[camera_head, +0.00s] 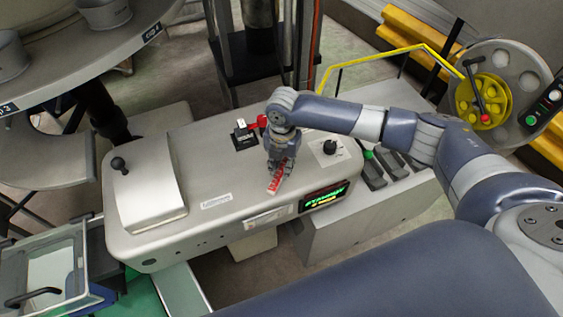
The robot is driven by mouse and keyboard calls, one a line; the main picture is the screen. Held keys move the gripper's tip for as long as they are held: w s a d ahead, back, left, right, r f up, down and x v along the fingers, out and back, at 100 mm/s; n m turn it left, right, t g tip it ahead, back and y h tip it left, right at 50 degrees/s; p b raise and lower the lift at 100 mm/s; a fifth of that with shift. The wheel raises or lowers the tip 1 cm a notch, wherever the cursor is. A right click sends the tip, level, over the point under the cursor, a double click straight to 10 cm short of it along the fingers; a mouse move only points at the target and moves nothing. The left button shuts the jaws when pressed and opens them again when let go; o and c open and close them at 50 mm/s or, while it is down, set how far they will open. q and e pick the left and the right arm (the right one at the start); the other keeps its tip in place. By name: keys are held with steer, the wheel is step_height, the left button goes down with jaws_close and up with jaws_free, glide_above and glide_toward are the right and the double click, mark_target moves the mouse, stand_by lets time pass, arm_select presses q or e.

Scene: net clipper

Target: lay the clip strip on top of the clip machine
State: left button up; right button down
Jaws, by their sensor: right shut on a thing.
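The clip machine (215,178) is a long grey metal body across the middle of the view, with a raised cover and black knob at its left end. The clip strip (275,184) is a small red and whitish strip. My right gripper (279,168) points down over the right half of the machine top and is shut on the strip. The strip's lower end shows below the fingers; the fingers hide its upper part. I cannot tell whether the strip touches the machine top. My left gripper is not in view.
A black switch with a red part (245,135) sits behind the gripper on the machine. A black dial (330,147) and a lit display (324,196) are to its right. A yellow reel (482,101) stands at the right. The machine top left of the gripper is clear.

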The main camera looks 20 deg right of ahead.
mark_target(282, 169)
steer(key=shift+f, duration=0.2)
steer(key=c, duration=1.4)
jaws_free()
steer(key=shift+c, duration=0.2)
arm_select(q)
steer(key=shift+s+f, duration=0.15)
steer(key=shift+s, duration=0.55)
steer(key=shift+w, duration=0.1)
arm_select(e)
steer(key=shift+r, duration=0.1)
steer(key=shift+r, duration=0.2)
arm_select(q)
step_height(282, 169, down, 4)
steer(key=b, duration=0.4)
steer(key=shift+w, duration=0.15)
arm_select(e)
step_height(282, 169, up, 12)
steer(key=shift+s+f, duration=0.1)
